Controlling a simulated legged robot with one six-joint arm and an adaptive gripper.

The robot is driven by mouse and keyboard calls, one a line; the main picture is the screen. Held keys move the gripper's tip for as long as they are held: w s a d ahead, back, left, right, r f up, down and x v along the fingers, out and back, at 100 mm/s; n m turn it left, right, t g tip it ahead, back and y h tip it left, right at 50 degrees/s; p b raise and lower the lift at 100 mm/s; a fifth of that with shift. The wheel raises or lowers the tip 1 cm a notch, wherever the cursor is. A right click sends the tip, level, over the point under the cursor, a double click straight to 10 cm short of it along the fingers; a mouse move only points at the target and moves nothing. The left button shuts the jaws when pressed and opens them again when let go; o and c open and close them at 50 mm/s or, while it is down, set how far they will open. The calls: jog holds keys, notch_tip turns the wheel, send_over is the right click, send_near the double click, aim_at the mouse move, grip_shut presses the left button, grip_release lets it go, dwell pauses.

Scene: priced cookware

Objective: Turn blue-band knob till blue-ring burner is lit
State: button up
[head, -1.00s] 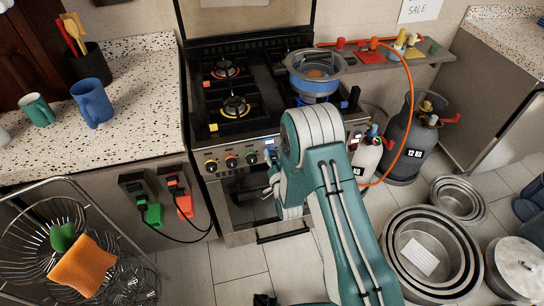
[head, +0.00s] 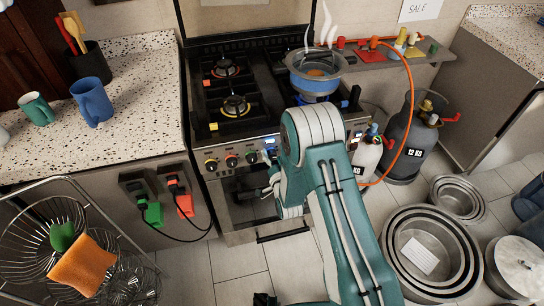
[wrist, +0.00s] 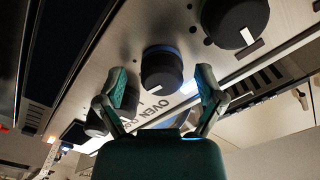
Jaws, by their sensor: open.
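My gripper (wrist: 160,88) is open, with one teal finger on each side of this knob. Gaps show between fingers and knob. In the head view my arm hides most of the gripper and the right part of the knob row. A steaming metal pot (head: 315,65) stands on the stove's right front burner and hides most of it. Blue (head: 318,98) shows beneath the pot; I cannot clearly tell flame from ring.
Other knobs flank the gripper, including a yellow-band knob (head: 211,166), a red-band knob (head: 231,162) and a dark knob close by (wrist: 236,20). An orange hose (head: 410,110) and gas cylinders (head: 408,140) are right of the stove. Nested pans (head: 390,255) lie on the floor.

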jog(key=shift+s, duration=0.1)
jog(key=v, duration=1.1)
jog(key=shift+s, duration=0.35)
jog(key=shift+d+r, duration=0.1)
jog(key=shift+d, duration=0.05)
jog(key=w+d+r+n+g+h, duration=0.1)
jog(key=d+r+g+h, duration=0.15)
jog(key=r, duration=0.65)
jog(key=w+d+r+n+g+h, duration=0.1)
jog(key=d+r+n+g, duration=0.2)
jog(key=r, duration=0.6)
jog(key=s+d+r+g, duration=0.2)
jog(key=s+r, duration=0.2)
jog(key=s, duration=0.4)
jog(key=s+d+r+n+g+h, duration=0.1)
jog(key=s+d+r+g, duration=0.1)
jog(key=s, duration=0.6)
jog(key=s+d+r+g, duration=0.2)
jog(key=s+d+r, duration=0.2)
jog(key=s+r, duration=0.2)
jog(key=shift+s+n, duration=0.3)
jog(key=shift+s, duration=0.9)
